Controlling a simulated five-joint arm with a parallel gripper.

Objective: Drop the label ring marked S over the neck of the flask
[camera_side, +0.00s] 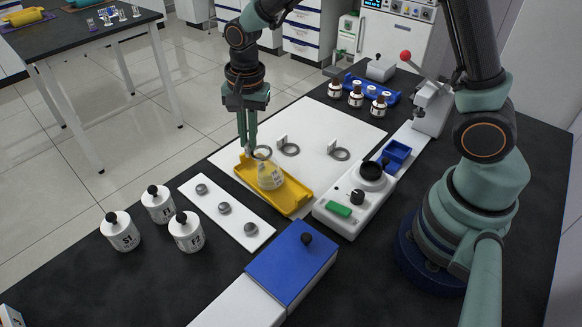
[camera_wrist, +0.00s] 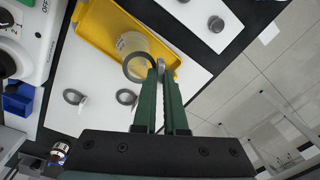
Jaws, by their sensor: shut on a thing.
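My gripper (camera_side: 248,152) is shut on the upright tab of a grey label ring (camera_side: 262,152). In the wrist view my gripper (camera_wrist: 161,74) holds this ring (camera_wrist: 127,70) flat, out to one side of the fingertips. The clear flask (camera_side: 270,176) stands in the yellow tray (camera_side: 300,207), and shows in the wrist view (camera_wrist: 132,42) too. The held ring is close to the flask's neck and partly overlaps the flask in the wrist view. I cannot tell whether it is around the neck. No letter is readable on the ring's tab.
Two more tabbed rings (camera_side: 290,149) (camera_side: 339,154) lie on the white board (camera_side: 325,122). A white strip with grey discs (camera_side: 224,208), labelled bottles (camera_side: 186,231), a blue-lidded box (camera_side: 290,262) and a stirrer-like device (camera_side: 345,209) surround the tray.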

